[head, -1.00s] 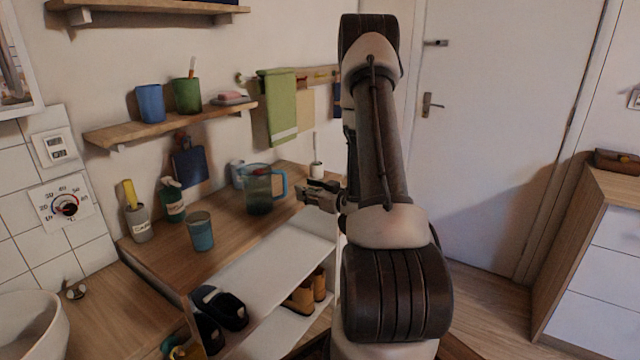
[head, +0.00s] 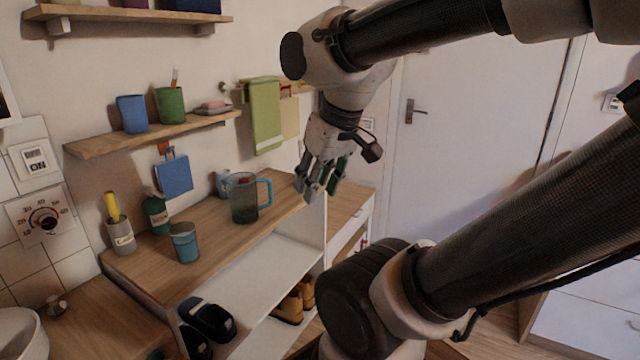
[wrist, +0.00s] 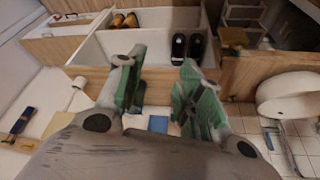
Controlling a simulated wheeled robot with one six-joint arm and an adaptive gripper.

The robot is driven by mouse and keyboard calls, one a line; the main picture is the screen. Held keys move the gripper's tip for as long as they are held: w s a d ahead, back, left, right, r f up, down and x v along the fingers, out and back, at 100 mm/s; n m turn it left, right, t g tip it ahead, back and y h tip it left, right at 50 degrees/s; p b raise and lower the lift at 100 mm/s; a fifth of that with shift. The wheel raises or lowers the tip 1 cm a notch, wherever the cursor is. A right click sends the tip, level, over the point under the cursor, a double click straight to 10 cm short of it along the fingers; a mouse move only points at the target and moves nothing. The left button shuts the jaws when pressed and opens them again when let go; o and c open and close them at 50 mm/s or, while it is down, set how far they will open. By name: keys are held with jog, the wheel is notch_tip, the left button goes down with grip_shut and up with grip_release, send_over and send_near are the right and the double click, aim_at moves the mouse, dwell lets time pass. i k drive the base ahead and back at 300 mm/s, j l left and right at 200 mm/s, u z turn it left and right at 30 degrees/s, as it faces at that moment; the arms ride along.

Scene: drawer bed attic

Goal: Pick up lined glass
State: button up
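A small teal-blue glass (head: 184,243) with a darker rim band stands upright on the wooden counter (head: 225,262). Lines on it are too small to make out. A larger dark-green glass jug (head: 243,200) with a blue handle stands to its right. My gripper (head: 320,190) hangs above the counter's right end, right of the jug and well apart from the glass. In the wrist view, its green-padded fingers (wrist: 158,68) are spread with nothing between them. I cannot make out the glass in the wrist view.
A wall shelf (head: 150,135) holds a blue cup (head: 132,114) and a green cup (head: 170,105). Shoes (head: 207,320) lie in open compartments below.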

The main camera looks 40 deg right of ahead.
aim_at(183, 236)
jog(key=i+l, duration=0.2)
jog(key=i+l+u, duration=0.1)
jog(key=i+l, duration=0.15)
jog(key=l, duration=0.2)
jog(key=i+l, duration=0.2)
jog(key=l, duration=0.15)
